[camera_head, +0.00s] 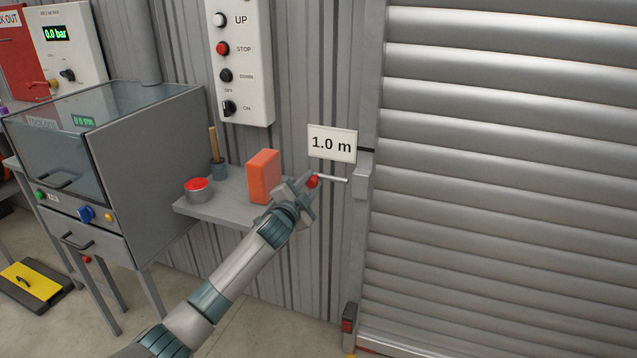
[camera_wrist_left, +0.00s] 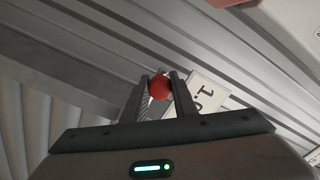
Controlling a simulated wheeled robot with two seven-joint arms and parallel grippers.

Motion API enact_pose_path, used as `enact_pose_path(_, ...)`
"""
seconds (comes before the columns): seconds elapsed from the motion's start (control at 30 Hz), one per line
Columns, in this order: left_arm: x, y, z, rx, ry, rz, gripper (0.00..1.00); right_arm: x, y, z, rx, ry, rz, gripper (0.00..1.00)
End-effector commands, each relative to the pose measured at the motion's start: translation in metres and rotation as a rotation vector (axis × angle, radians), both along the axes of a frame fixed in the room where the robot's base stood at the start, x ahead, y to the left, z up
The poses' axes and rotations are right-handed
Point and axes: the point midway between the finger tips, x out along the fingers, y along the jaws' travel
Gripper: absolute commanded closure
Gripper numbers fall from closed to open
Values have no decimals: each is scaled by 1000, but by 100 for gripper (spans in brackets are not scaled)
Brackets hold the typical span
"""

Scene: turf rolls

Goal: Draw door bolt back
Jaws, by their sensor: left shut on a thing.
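The door bolt is a thin pale rod (camera_head: 332,179) with a red knob (camera_head: 313,181) at its left end. It lies roughly level beside the roller door (camera_head: 500,180), and its right end meets a grey bracket (camera_head: 363,178) on the door's left rail. My left gripper (camera_head: 310,184) is shut on the red knob. In the left wrist view the knob (camera_wrist_left: 160,87) sits between the two fingertips. The fingers hide part of the rod there. My right gripper is in neither view.
A sign reading 1.0 m (camera_head: 332,144) hangs just above the bolt. A grey shelf (camera_head: 225,208) close to my left gripper bears an orange block (camera_head: 263,176), a red-topped tin (camera_head: 197,190) and a brush (camera_head: 215,160). A button panel (camera_head: 240,62) is above.

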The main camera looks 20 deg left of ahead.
Motion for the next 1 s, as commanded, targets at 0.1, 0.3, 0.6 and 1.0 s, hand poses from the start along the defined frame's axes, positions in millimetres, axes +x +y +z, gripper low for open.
enact_pose_path(0.1, 0, 4, 0, 2, 0, 7, 100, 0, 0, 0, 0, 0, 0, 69)
enact_pose_path(0.3, 0, 4, 1, 2, 0, 7, 56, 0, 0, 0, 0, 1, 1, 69)
enact_pose_path(0.6, 0, 2, 0, 2, 0, 5, 56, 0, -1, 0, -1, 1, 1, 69)
enact_pose_path(1.0, -30, 3, -1, 2, 0, 4, 56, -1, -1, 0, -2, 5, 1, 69)
